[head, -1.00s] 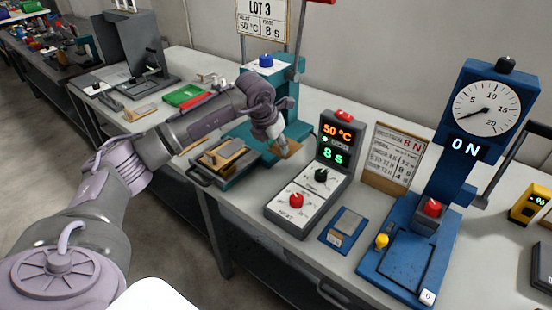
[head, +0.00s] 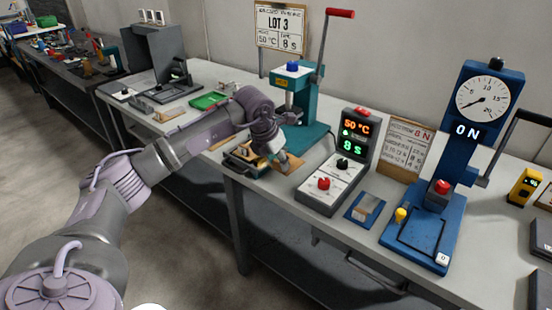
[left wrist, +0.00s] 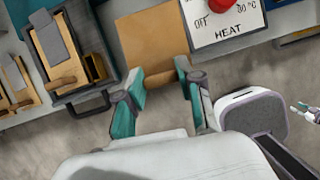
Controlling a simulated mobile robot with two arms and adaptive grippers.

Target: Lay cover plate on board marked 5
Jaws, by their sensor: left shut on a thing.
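My left gripper (left wrist: 158,92) is shut on a flat tan plate (left wrist: 152,42), gripping it by a wooden bar at its near edge. In the head view the left gripper (head: 277,148) holds the plate (head: 291,164) near the bench's front edge, just right of a dark tray (head: 236,161). In the left wrist view the tray holds a wooden piece with a grey plate (left wrist: 50,38) and a wooden handle. More wooden pieces (left wrist: 14,82) lie left of it. I can read no 5 on any board.
A teal press (head: 292,110) with a red-handled lever stands behind the tray. A heat control box (head: 325,187) is just right of the plate. A blue press (head: 430,225) with a dial stands farther right. A green tray (head: 209,100) lies left.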

